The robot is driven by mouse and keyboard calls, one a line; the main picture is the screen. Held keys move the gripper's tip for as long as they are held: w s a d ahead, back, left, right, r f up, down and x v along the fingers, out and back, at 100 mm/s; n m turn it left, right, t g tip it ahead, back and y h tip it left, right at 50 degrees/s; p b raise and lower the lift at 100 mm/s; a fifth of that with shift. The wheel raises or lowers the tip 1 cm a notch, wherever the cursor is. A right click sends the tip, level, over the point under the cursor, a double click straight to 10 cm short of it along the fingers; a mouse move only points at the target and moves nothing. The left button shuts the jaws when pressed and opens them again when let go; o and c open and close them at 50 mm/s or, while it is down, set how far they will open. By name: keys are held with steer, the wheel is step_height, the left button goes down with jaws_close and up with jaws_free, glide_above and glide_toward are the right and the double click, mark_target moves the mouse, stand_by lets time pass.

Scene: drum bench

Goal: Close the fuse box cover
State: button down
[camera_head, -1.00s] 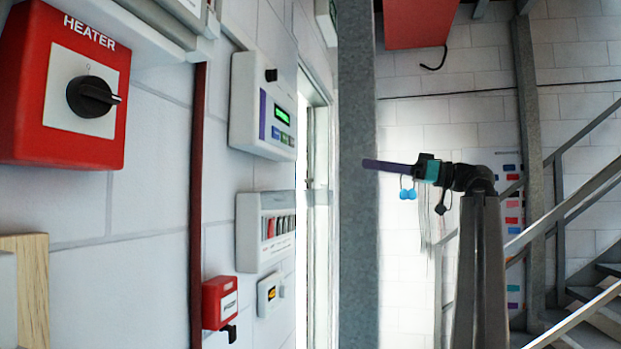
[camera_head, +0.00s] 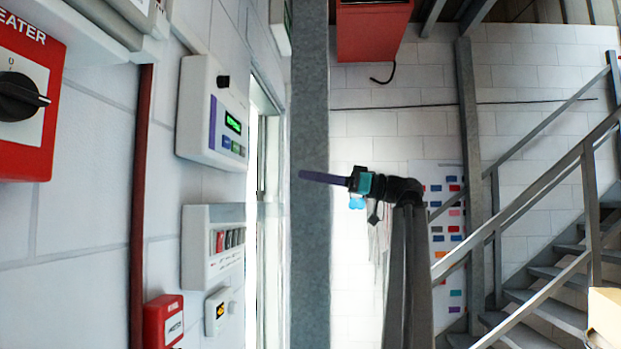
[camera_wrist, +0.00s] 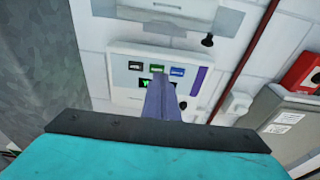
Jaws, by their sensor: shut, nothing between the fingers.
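The fuse box (camera_head: 212,262) is a white wall box with a row of red and dark switches showing uncovered, below the control panel, in the head view. A faint see-through strip juts right from its top edge; it looks like the raised cover, but its outline is hard to tell. In the wrist view a greyish flat sheet (camera_wrist: 225,20) at the top may be this cover. My gripper (camera_head: 303,175) is shut and empty, its thin purple fingers pointing left, seen apart from the box in the picture. The fingers also show in the wrist view (camera_wrist: 160,98), overlapping the control panel.
The control panel (camera_head: 212,115) with a green display hangs above the fuse box. A red call point (camera_head: 163,322) and a small white unit (camera_head: 217,312) sit below. A red heater switch (camera_head: 28,100) is at left. A grey column (camera_head: 309,80) stands behind my gripper; stairs are right.

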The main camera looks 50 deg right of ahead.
steer(key=p+x, duration=0.3)
steer(key=x, duration=0.5)
steer(key=shift+s+d+f+p, duration=0.15)
steer(key=shift+f+p, duration=0.35)
steer(key=shift+f, duration=0.5)
steer(key=shift+s+d+f+p, duration=0.15)
steer(key=shift+f+p, duration=0.3)
steer(key=shift+f, duration=0.55)
steer(key=shift+a, duration=0.15)
steer(key=shift+f+b, duration=0.25)
steer(key=shift+b, duration=0.15)
